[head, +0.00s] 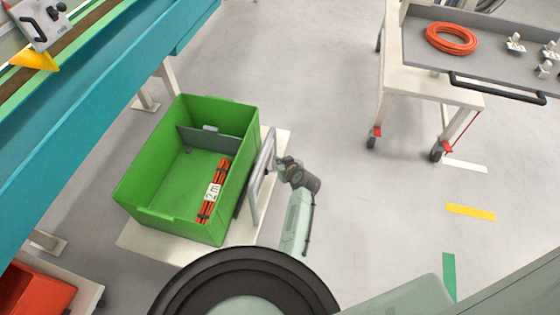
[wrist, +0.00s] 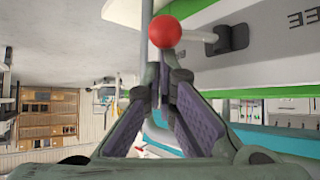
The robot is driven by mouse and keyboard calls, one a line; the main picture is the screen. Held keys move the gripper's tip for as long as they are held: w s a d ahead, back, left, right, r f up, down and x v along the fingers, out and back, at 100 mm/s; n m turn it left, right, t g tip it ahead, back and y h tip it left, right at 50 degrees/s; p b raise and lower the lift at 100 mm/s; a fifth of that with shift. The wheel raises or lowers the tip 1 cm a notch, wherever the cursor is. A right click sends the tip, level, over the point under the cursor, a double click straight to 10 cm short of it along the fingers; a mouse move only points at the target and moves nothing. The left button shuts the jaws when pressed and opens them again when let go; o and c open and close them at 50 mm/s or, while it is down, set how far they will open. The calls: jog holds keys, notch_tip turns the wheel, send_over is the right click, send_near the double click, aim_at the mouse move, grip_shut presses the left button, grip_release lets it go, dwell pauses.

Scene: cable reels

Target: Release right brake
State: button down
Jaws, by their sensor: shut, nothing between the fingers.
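A red ball knob (wrist: 165,31) shows large at the top of the wrist view, just beyond my fingertips. A pale lever (wrist: 200,37) runs right from beside it to a black mount (wrist: 232,38) on a white and green panel. I cannot tell for sure that this is the right brake. My gripper (wrist: 162,80) is shut and empty, its tips close together below the knob in the picture. Whether the tips touch the knob cannot be told. In the head view my arm's end is beside a grey handle (head: 262,178); the knob cannot be made out there.
A green crate (head: 150,190) with orange sticks (head: 221,172) stands on a pale platform (head: 277,150). A trolley (head: 420,80) with an orange cable coil (head: 452,38) stands at the upper right. A teal structure (head: 60,120) runs along the left.

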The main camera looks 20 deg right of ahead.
jog(key=shift+s+a, duration=0.1)
jog(key=shift+s, duration=0.45)
jog(key=shift+s+a+m+h, duration=0.2)
jog(key=shift+s+m+h, duration=0.15)
jog(key=shift+m+h, duration=0.25)
jog(key=shift+s+a, duration=0.1)
jog(key=shift+s, duration=0.4)
jog(key=shift+w, duration=0.2)
jog(key=shift+w+b, duration=0.4)
jog(key=shift+w, duration=0.25)
jog(key=shift+r, duration=0.1)
